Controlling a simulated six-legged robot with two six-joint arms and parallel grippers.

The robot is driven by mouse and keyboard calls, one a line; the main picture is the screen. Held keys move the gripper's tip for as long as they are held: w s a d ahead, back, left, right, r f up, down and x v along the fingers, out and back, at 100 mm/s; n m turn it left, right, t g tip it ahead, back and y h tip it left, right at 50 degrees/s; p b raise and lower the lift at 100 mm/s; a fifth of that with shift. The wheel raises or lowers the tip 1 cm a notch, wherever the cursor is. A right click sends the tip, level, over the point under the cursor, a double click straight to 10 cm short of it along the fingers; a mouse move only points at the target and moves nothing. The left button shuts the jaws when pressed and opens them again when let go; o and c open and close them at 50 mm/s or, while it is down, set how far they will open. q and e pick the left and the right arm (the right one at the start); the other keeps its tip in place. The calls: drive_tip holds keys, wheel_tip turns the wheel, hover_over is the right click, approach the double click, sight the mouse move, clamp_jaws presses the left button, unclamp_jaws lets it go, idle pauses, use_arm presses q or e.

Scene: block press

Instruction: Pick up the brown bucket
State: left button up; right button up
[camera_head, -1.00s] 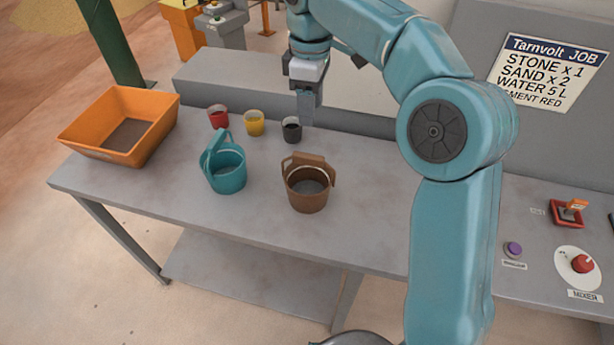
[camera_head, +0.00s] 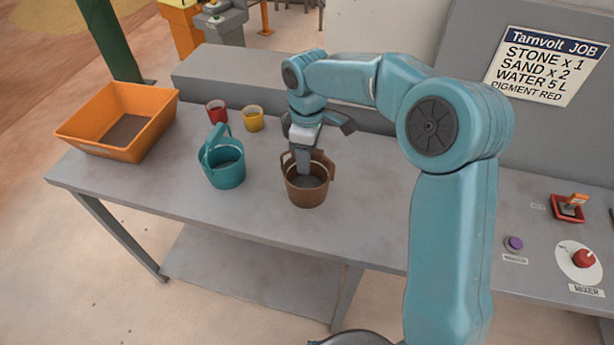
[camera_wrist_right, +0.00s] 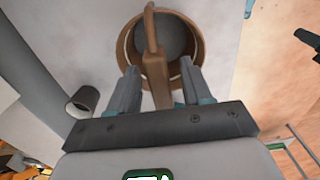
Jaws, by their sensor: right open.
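The brown bucket (camera_head: 307,190) stands upright on the grey table, its handle raised. My right gripper (camera_head: 304,170) is just above and behind it, pointing down, and hides part of the handle and rim. In the right wrist view, the open fingers of my right gripper (camera_wrist_right: 158,88) lie on either side of the handle of the brown bucket (camera_wrist_right: 197,45), with gaps visible at both sides. The inside of the bucket looks grey. My left gripper is not in view.
A teal bucket (camera_head: 226,173) stands left of the brown one. A red cup (camera_head: 216,112) and a yellow cup (camera_head: 253,119) stand behind. A dark cup (camera_wrist_right: 83,101) shows in the wrist view. An orange tray (camera_head: 94,143) is at the left, and mixer controls (camera_head: 580,261) are at the right.

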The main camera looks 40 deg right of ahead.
drive_tip(key=shift+s+a+r, duration=0.1)
drive_tip(key=shift+s, duration=0.1)
drive_tip(key=shift+w, duration=0.15)
drive_tip(key=c, duration=0.7)
clamp_jaws()
idle(0.4)
